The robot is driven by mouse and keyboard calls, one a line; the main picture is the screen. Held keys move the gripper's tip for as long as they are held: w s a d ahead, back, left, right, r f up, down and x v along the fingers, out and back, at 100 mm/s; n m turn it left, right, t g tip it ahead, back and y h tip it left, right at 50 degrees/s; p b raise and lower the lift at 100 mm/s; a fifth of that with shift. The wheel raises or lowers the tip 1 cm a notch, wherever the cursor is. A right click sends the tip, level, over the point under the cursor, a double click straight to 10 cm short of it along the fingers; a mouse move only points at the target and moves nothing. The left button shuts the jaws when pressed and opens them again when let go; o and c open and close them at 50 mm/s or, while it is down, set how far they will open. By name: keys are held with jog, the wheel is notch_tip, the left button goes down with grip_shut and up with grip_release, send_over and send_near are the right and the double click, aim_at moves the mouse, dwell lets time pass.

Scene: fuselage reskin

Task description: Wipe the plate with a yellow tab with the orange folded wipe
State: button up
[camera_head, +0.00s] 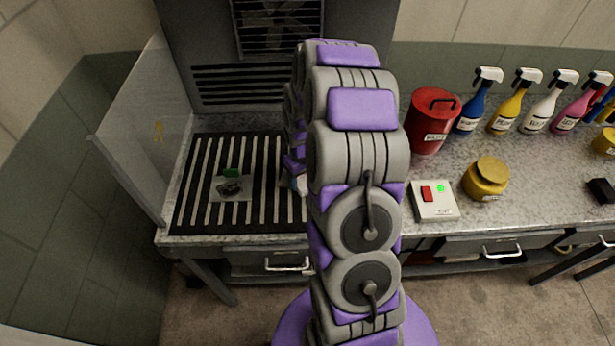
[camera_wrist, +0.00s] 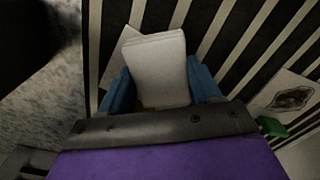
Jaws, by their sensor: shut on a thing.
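My gripper (camera_wrist: 160,92) has blue fingers and is shut on a pale, folded, cloth-like block (camera_wrist: 155,65) in the wrist view. The block looks off-white here, not clearly orange. A light plate (camera_wrist: 117,57) on the slatted bench lies partly hidden behind the block; I cannot tell whether they touch. A small yellowish bit shows at the block's lower edge; I cannot tell whether it is a tab. Another plate (camera_wrist: 269,104) with a dark smudge and a green tab (camera_wrist: 271,127) lies to the right. That plate also shows in the head view (camera_head: 217,192).
The striped slatted bed (camera_head: 196,215) sits before a vent, with a clear panel (camera_head: 137,131) at left. To the right are a red canister (camera_head: 432,130), a switch box (camera_head: 434,202), a yellow jar (camera_head: 486,180) and several spray bottles. My arm blocks the head view's middle.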

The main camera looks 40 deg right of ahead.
aim_at(280, 186)
jog(key=shift+w+a+r+p, duration=0.1)
jog(key=shift+w+a, duration=0.2)
jog(key=shift+a, duration=0.25)
jog(key=shift+w+a+f+p, duration=0.1)
jog(key=shift+w+a, duration=0.2)
jog(key=shift+a, duration=0.25)
jog(key=shift+w+a+r+p, duration=0.1)
jog(key=shift+w+a, duration=0.2)
jog(key=shift+a, duration=0.25)
jog(key=shift+w+a, duration=0.45)
jog(key=shift+w, duration=0.1)
jog(key=shift+w+a, duration=0.25)
jog(key=shift+a, duration=0.2)
jog(key=shift+w+a, duration=0.2)
jog(key=shift+a, duration=0.25)
jog(key=shift+d+r+p, duration=0.15)
jog(key=shift+r+p, duration=0.55)
jog(key=shift+r, duration=0.5)
jog(key=shift+r+p, duration=0.45)
jog(key=shift+r, duration=1.2)
jog(key=shift+r+p, duration=0.5)
jog(key=shift+r, duration=1)
